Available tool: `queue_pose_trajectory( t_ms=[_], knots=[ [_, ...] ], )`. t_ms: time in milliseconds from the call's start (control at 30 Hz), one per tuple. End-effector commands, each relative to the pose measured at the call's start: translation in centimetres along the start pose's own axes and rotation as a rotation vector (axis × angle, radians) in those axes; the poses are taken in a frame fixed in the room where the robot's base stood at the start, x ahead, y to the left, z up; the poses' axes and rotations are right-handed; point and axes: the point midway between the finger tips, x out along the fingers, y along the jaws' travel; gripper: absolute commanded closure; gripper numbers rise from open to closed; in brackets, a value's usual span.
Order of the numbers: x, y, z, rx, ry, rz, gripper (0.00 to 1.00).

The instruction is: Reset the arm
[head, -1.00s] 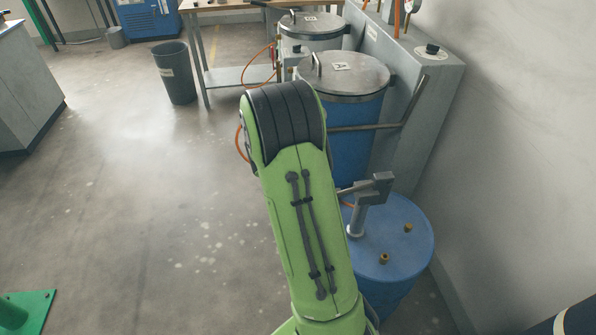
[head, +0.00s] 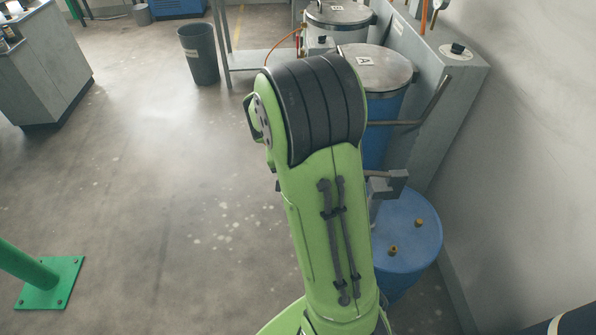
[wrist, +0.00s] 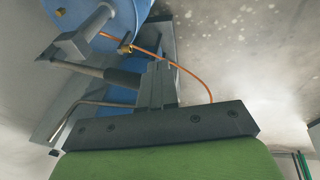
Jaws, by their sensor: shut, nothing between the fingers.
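My green and black arm (head: 335,225) rises through the middle of the head view, bent at a black-banded joint near the top. It hides my gripper there. In the wrist view my gripper (wrist: 157,70) shows above a dark mounting plate, its grey fingers together with nothing between them. Behind it in that view are a blue drum (wrist: 112,18) and an orange hose (wrist: 190,72). I cannot tell how far the fingers are from them.
The blue drum (head: 405,225) with a grey pump stands right of my arm, near the wall. A dark bin (head: 199,55) and a green post base (head: 52,283) are to the left. The floor between them is clear.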

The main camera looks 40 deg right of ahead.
Motion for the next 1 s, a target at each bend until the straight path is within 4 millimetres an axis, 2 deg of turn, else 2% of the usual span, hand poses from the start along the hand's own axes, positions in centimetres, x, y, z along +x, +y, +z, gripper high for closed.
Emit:
queue_pose_trajectory(
  t_ms=[333, 367, 467, 567, 600, 733, 833, 900, 1000],
  knots=[
    [-0.2, -0.1, 0.0, -0.002, 0.003, -0.003, 1.00],
    [-0.6, -0.1, 0.1, -0.005, 0.007, -0.008, 1.00],
    [-3.9, -0.7, 0.9, -0.037, 0.038, -0.053, 1.00],
    [-9.7, -1.6, 3.5, -0.110, 0.095, -0.138, 1.00],
    [-11.9, -1.9, 4.9, -0.145, 0.118, -0.173, 1.00],
    [-17.7, -2.1, 10.2, -0.272, 0.194, -0.277, 1.00],
    [-20.6, -1.9, 14.4, -0.369, 0.251, -0.342, 1.00],
    [-21.7, -1.6, 16.8, -0.426, 0.283, -0.373, 1.00],
    [-22.4, -1.3, 18.9, -0.477, 0.311, -0.399, 1.00]
  ],
)
